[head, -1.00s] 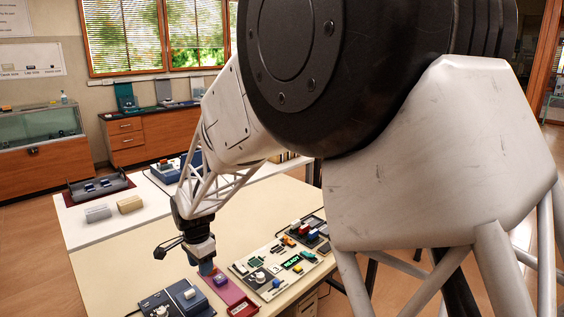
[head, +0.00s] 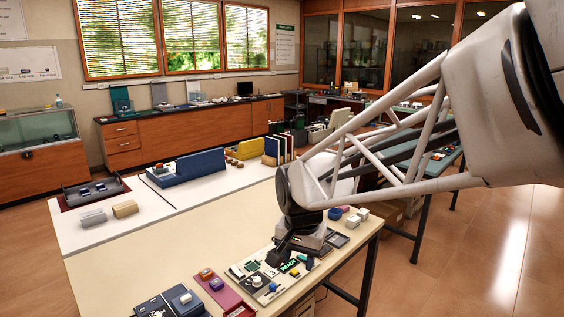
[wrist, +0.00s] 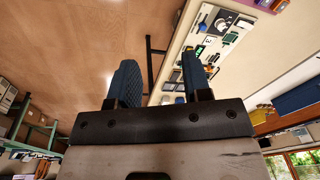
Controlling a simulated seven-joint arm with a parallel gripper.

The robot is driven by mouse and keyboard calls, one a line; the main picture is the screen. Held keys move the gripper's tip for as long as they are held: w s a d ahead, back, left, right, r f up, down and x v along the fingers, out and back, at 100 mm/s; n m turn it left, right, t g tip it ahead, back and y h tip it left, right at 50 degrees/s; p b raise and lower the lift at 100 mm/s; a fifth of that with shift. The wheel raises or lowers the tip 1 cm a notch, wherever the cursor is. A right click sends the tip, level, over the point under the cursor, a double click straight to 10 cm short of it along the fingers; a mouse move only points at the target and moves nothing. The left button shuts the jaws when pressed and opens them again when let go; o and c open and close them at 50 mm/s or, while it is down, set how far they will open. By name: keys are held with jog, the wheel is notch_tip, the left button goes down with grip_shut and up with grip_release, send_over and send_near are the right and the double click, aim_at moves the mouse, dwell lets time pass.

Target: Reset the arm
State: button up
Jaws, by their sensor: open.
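My gripper (wrist: 158,82) shows in the wrist view with its two blue-padded fingers spread apart and nothing between them. In the head view my white lattice arm reaches in from the right, and its dark wrist end is above the right end of the cream table (head: 130,262). The fingertips are hard to make out in the head view.
A red tray (head: 222,292) and a dark blue device (head: 172,303) lie left of the board. Small blocks (head: 355,217) sit near the table's right edge. A blue bin (head: 192,167), a yellow bin (head: 250,149) and upright books (head: 278,149) stand at the back. Open floor (head: 480,250) lies to the right.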

jog(key=s+d+n, duration=0.2)
jog(key=s+d, duration=0.5)
jog(key=s, duration=0.3)
jog(key=s+d+r+n+t, duration=0.1)
jog(key=s+d+n, duration=0.1)
jog(key=s+d, duration=0.6)
jog(key=shift+s+h, duration=0.3)
jog(key=shift+s, duration=0.7)
jog(key=shift+o, duration=0.4)
